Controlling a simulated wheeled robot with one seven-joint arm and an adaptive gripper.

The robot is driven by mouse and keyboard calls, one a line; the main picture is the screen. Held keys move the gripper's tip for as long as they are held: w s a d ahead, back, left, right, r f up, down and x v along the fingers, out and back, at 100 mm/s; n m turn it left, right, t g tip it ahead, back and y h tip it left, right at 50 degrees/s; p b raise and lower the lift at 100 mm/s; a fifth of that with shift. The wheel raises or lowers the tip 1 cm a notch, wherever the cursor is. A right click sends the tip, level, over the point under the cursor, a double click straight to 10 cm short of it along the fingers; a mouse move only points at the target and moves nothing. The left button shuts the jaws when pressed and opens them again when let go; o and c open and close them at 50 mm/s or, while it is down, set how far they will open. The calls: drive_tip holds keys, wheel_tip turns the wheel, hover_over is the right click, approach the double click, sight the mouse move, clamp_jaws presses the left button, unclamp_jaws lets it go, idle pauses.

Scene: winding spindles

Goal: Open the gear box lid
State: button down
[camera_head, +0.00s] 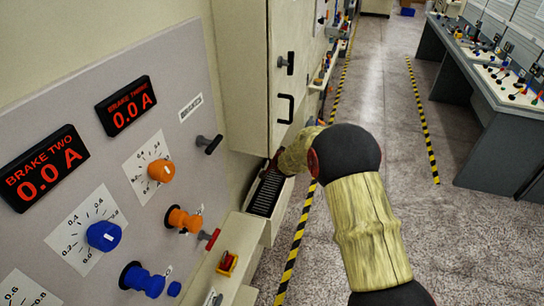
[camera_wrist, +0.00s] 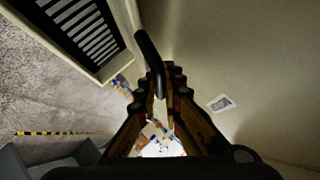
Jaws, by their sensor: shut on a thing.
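A black bar handle (camera_wrist: 147,50) shows at the top middle of the wrist view, its lower end between my fingertips. My gripper (camera_wrist: 161,82) is shut on this handle. The handle stands off a plain beige panel (camera_wrist: 235,55), which appears to be the gear box lid; I cannot tell how far open it is. In the head view my gripper (camera_head: 272,170) is low beside the cabinet, above a beige box with a black slotted grille (camera_head: 266,194). My arm partly hides that area, and the handle cannot be made out there.
A beige cabinet (camera_head: 245,70) with black handles (camera_head: 285,108) stands just above my gripper. The control panel (camera_head: 190,90) with knobs and red displays is at left. A yellow-black floor stripe (camera_head: 296,240) runs alongside. The aisle floor (camera_head: 400,110) is clear; desks (camera_head: 500,110) stand at right.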

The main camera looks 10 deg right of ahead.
drive_tip(key=shift+a, duration=0.1)
idle(0.3)
drive_tip(key=c, duration=1.9)
unclamp_jaws()
drive_tip(key=shift+r, duration=0.1)
drive_tip(key=v, duration=1.2)
